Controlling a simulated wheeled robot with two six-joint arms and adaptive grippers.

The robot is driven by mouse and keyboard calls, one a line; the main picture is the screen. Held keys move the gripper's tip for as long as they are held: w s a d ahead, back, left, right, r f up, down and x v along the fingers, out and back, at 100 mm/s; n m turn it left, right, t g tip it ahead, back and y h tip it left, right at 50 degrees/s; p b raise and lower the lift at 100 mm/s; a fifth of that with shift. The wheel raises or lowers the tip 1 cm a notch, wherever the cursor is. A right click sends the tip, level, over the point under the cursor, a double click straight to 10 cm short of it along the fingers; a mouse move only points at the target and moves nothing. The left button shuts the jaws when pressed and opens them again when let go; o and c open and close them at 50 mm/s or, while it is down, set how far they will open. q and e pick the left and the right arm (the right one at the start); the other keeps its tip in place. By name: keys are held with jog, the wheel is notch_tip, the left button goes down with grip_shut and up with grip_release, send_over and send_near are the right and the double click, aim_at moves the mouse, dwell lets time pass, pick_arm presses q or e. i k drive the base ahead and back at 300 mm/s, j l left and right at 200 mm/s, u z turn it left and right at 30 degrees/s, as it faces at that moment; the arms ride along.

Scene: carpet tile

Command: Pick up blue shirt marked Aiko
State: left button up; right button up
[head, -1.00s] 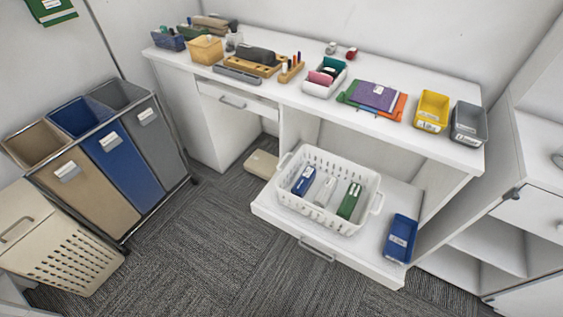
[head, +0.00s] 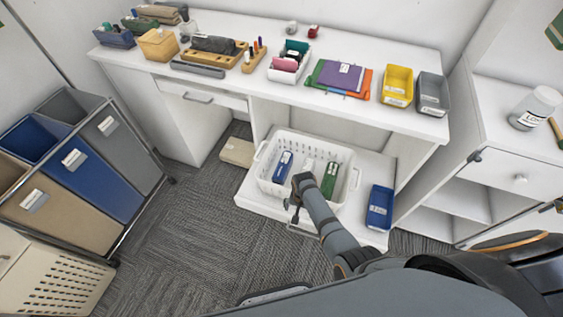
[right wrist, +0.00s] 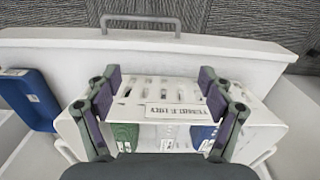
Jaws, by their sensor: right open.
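A blue folded item with a white label (head: 283,166) stands in the left part of the white basket (head: 345,185); its name is too small to read. It looks like the blue shirt, and a blue piece (right wrist: 203,132) shows low in the right wrist view, partly covered by my gripper. My right gripper (head: 294,204) is at the basket's front side; in the right wrist view the fingers (right wrist: 159,80) are spread, with the basket's labelled wall between or beneath them and nothing held. I cannot tell whether they touch it. My left gripper is out of view.
A white item (head: 306,170) and a green item (head: 329,181) share the basket, which sits on a pulled-out white drawer (head: 249,196). A blue bin (head: 379,208) stands at its right. The desktop (head: 220,25) overhangs behind. Sorting hampers (head: 95,175) stand left; carpet between is free.

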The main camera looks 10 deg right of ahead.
aim_at(279, 177)
jog(key=i, duration=0.85)
jog(key=l, duration=0.2)
